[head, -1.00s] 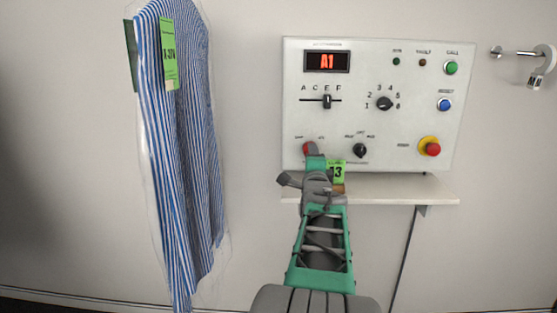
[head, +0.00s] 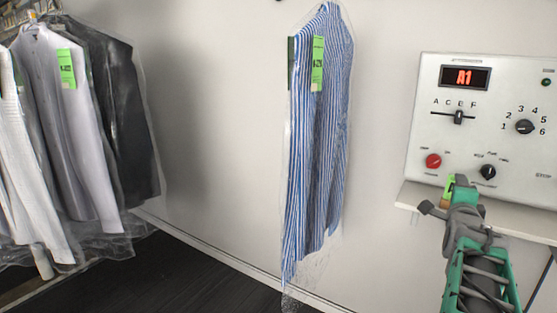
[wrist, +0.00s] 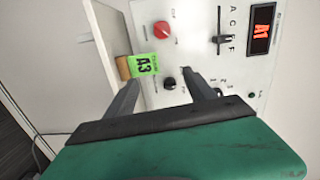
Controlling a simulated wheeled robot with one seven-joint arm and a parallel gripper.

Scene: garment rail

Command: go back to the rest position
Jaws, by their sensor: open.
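My gripper (wrist: 160,95) is open in the wrist view, with its two dark fingers apart and nothing between them. They point at the white control panel (head: 478,140), whose display reads A1. In the head view my green and grey arm reaches up at the lower right, in front of the panel's shelf. A green tag reading A3 (wrist: 142,66) stands on a small brown block (wrist: 123,67) on the shelf, beside one finger. In the head view the tag (head: 449,188) is partly hidden by my gripper.
The panel carries a red knob (head: 433,161), a slider (head: 458,117) and black dials (head: 524,127). The white shelf (head: 410,197) juts out below. A bagged blue-striped shirt (head: 318,150) hangs left of the panel. More bagged garments (head: 85,140) hang at far left. Dark floor between is clear.

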